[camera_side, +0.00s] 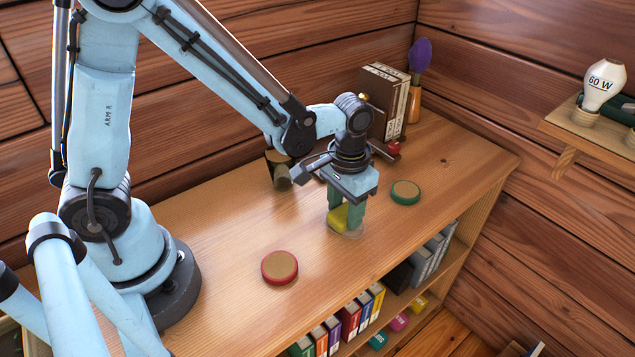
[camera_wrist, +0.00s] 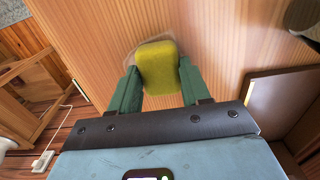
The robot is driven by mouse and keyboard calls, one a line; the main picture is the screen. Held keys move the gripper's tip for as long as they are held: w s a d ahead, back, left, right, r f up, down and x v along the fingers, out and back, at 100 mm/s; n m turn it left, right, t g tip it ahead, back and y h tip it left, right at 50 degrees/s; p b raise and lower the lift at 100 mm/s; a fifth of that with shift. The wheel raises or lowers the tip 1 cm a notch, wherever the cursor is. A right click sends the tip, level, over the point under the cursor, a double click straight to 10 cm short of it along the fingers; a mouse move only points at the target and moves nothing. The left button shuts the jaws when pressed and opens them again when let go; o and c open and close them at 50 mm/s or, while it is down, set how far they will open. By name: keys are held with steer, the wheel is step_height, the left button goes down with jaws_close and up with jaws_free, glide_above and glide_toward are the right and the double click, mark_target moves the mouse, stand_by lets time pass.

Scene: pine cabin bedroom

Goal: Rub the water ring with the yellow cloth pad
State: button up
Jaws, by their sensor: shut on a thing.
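The yellow cloth pad (camera_wrist: 158,68) is between the green fingers of my gripper (camera_wrist: 157,82) in the wrist view, and the gripper is shut on it. In the side view, my gripper (camera_side: 347,212) points down at the wooden top with the pad (camera_side: 338,219) low between its fingers. The water ring (camera_side: 350,234) is a faint pale round mark at the pad, partly covered by it. In the wrist view, a pale edge of the ring (camera_wrist: 128,60) shows beside the pad. I cannot tell whether the pad is touching the wood.
A red-rimmed disc (camera_side: 279,267) lies left of the gripper, and a green disc (camera_side: 405,192) lies right of it. The top's front edge is near, above shelves of books.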

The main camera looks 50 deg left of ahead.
mark_target(355, 232)
steer(key=shift+a, duration=1.65)
steer(key=d, duration=0.4)
steer(key=shift+d+r, duration=0.1)
steer(key=shift+d+f, duration=0.2)
steer(key=shift+d, duration=0.9)
steer(key=shift+d+r, duration=0.15)
steer(key=shift+d, duration=0.6)
steer(key=shift+s+d, duration=0.1)
steer(key=shift+s, duration=0.45)
steer(key=shift+a, duration=4)
steer(key=shift+d, duration=3.9)
step_height(355, 232, up, 8)
steer(key=shift+r, duration=0.1)
